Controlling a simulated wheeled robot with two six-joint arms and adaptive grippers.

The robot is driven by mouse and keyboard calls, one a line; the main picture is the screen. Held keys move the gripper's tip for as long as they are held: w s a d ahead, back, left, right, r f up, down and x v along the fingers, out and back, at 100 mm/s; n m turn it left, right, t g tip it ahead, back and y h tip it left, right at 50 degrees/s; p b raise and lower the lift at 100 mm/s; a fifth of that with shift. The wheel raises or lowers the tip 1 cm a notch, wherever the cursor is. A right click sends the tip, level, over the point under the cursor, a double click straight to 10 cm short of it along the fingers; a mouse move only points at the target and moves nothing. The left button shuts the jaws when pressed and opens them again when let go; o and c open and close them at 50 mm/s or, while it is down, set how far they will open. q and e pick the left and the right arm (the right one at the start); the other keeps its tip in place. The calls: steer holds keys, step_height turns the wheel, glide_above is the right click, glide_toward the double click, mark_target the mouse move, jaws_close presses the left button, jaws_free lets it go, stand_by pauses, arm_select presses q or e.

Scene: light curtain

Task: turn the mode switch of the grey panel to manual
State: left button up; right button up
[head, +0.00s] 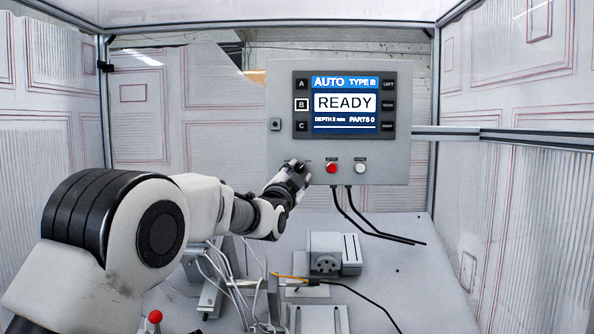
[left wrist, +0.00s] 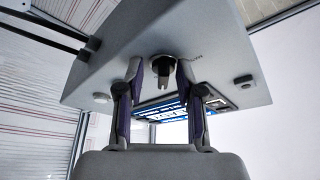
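The grey panel (head: 281,90) hangs at the back, and its screen (head: 345,103) reads AUTO, TYPE B and READY. My left gripper (head: 297,166) is at the panel's lower left, left of the red button, and covers the mode switch in the head view. In the left wrist view the dark mode switch (left wrist: 162,72) stands between the two fingertips of my left gripper (left wrist: 161,76). The fingers are open, one on each side of the switch, with a gap to it on both sides. The label around the switch is not readable. My right gripper is not in view.
A red button (head: 331,168) and a white button (head: 361,168) sit on the panel right of my gripper. Black cables (head: 376,233) hang below. A grey fixture (head: 325,254) and a red-knobbed lever (head: 155,317) are lower down. Light walls enclose the cell.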

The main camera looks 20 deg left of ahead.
arm_select(q)
steer(key=shift+s+r, duration=0.2)
steer(key=shift+s, duration=0.1)
steer(key=shift+c, duration=1)
steer(key=shift+s+r, duration=0.15)
steer(key=shift+s, duration=0.05)
jaws_close()
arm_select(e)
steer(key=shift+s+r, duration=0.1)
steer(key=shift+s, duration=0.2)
